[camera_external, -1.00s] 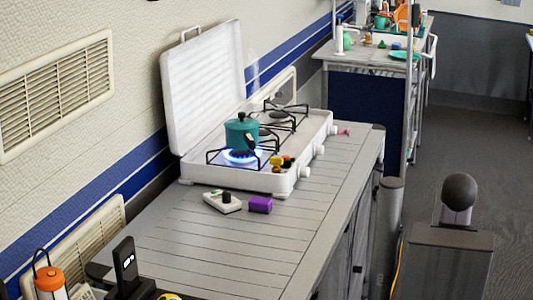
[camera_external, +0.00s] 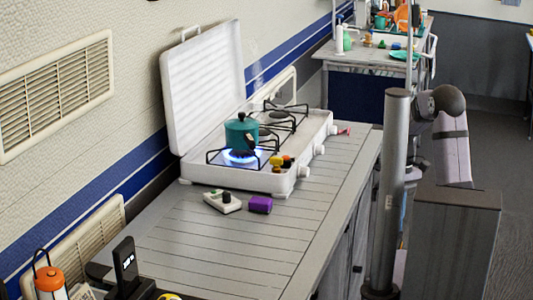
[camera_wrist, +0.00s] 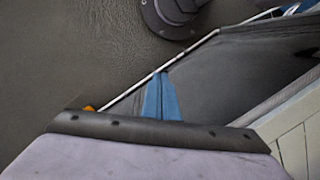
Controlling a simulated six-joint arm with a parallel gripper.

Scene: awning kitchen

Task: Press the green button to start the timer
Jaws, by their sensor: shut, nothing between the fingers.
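A small white device (camera_external: 221,203) lies on the slatted grey counter, in front of the camping stove. A dark round knob or button (camera_external: 227,197) stands up from its top; its colour is too dark to tell as green. A purple block (camera_external: 260,204) sits just right of it. My arm stands at the right of the external view, beyond the counter's right edge and well away from the device. The wrist view shows the dark floor and the counter's side, not the device.
The white stove (camera_external: 250,177) has its lid up and a lit blue flame under a teal pot (camera_external: 241,131). Small colored pieces (camera_external: 282,162) lie at its front corner. An orange lantern (camera_external: 49,279) and a black handset (camera_external: 125,262) stand at lower left.

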